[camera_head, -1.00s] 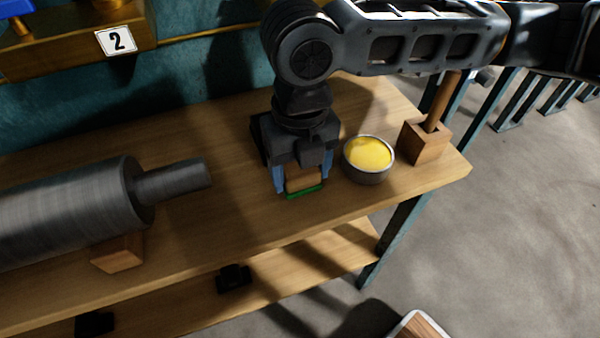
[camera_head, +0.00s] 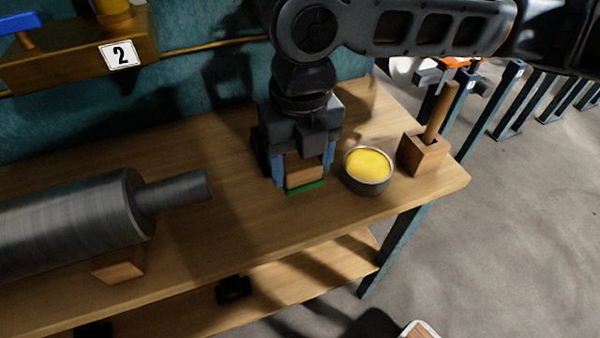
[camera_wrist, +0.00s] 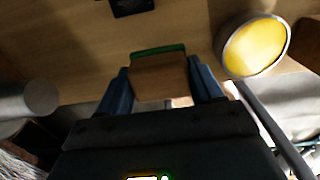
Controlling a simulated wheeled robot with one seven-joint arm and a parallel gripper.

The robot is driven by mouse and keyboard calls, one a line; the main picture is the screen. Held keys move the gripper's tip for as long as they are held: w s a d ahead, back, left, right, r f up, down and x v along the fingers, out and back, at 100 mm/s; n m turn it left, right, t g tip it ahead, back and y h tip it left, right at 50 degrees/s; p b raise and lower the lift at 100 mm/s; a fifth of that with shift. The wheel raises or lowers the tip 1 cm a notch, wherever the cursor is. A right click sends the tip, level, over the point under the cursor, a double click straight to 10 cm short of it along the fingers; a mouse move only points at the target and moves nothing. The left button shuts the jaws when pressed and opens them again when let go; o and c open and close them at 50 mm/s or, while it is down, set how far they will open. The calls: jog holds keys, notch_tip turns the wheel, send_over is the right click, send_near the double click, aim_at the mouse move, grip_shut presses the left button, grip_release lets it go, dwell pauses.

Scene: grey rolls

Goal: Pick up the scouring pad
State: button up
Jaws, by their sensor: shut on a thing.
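The scouring pad (camera_head: 305,175) is a tan block with a green layer on its lower side. It is between the two blue fingers of my gripper (camera_head: 303,176), which is shut on it. The wrist view also shows the pad (camera_wrist: 159,76), gripped on both sides by the fingers of my gripper (camera_wrist: 161,88). The pad is over the wooden bench (camera_head: 235,228), close to its top. I cannot tell exactly how much gap lies under it.
A round metal tin with yellow contents (camera_head: 368,168) stands just right of my gripper. Right of it is a wooden block with an upright handle (camera_head: 424,154). A large grey roll (camera_head: 70,222) lies on the left. The bench's front strip is clear.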

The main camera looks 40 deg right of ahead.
jog(key=s+d+r, duration=0.1)
jog(key=d+r, duration=0.5)
jog(key=d, duration=0.5)
jog(key=shift+s+d+r, duration=0.3)
jog(key=shift+s+r, duration=0.1)
jog(key=o, duration=0.5)
jog(key=shift+c, duration=0.2)
jog(key=c, duration=0.3)
jog(key=shift+w, duration=0.1)
jog(key=shift+c, duration=0.2)
